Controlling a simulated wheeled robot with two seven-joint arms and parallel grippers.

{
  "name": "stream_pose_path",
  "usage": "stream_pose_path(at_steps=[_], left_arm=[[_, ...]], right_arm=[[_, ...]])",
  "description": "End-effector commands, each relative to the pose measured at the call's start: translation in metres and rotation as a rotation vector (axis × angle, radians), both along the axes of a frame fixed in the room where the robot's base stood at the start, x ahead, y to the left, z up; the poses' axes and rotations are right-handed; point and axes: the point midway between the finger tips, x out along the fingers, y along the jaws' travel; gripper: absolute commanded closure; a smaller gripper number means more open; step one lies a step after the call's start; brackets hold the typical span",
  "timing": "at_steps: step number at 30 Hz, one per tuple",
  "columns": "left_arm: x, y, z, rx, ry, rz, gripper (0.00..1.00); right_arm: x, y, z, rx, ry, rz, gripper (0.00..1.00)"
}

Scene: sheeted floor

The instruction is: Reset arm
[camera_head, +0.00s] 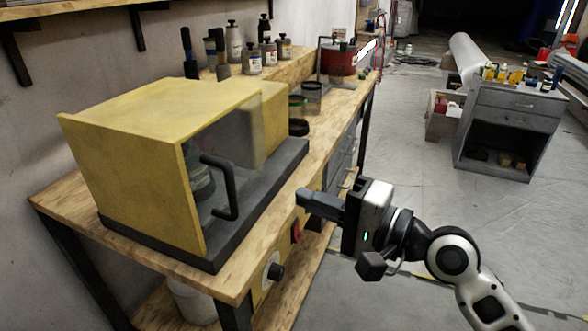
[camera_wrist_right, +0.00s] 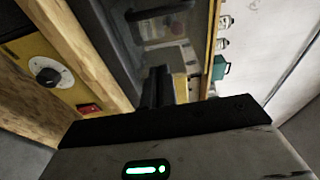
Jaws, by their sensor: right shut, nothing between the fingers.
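My right gripper (camera_head: 303,196) is shut and empty. It is held in the air just right of the bench's front edge, pointing left toward the yellow machine. Its shut fingers (camera_wrist_right: 160,86) also show in the right wrist view, in front of the machine's dark base. The right arm comes in from the lower right. My left gripper is in neither view.
A yellow machine (camera_head: 128,140) with a clear door and black handle (camera_head: 222,188) stands on a wooden bench (camera_head: 62,204). A knob and red switch (camera_head: 296,230) are on the bench front. Bottles and a red pot (camera_head: 338,60) stand behind. A grey cabinet (camera_head: 508,108) stands right; floor between is clear.

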Motion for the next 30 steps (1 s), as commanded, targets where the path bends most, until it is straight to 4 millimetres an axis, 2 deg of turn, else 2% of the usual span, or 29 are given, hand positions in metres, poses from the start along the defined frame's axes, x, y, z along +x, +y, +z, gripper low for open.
stream_pose_path(at_steps=[2, 4, 7, 9, 12, 15, 18, 21, 30], left_arm=[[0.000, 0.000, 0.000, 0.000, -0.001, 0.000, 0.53], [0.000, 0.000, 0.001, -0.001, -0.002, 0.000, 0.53], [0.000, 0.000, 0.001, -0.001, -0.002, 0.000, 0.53], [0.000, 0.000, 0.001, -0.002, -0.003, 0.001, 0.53], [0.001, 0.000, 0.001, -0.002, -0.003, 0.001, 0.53], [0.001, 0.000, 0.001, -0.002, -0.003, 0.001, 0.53], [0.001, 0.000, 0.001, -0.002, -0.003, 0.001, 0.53], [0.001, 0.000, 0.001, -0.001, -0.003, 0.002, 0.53], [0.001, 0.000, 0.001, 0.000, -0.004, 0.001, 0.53]], right_arm=[[-0.002, -0.006, -0.026, -0.058, -0.033, -0.053, 1.00], [-0.006, -0.014, -0.061, -0.162, -0.092, -0.125, 1.00], [-0.021, -0.035, -0.124, -0.393, -0.195, -0.233, 1.00], [-0.040, -0.053, -0.167, -0.593, -0.263, -0.281, 1.00], [-0.075, -0.079, -0.220, -0.885, -0.343, -0.292, 1.00], [-0.110, -0.101, -0.257, -1.128, -0.402, -0.250, 1.00], [-0.136, -0.116, -0.278, -1.295, -0.446, -0.194, 1.00], [-0.150, -0.124, -0.287, -1.385, -0.470, -0.155, 1.00], [-0.154, -0.126, -0.290, -1.412, -0.480, -0.141, 1.00]])
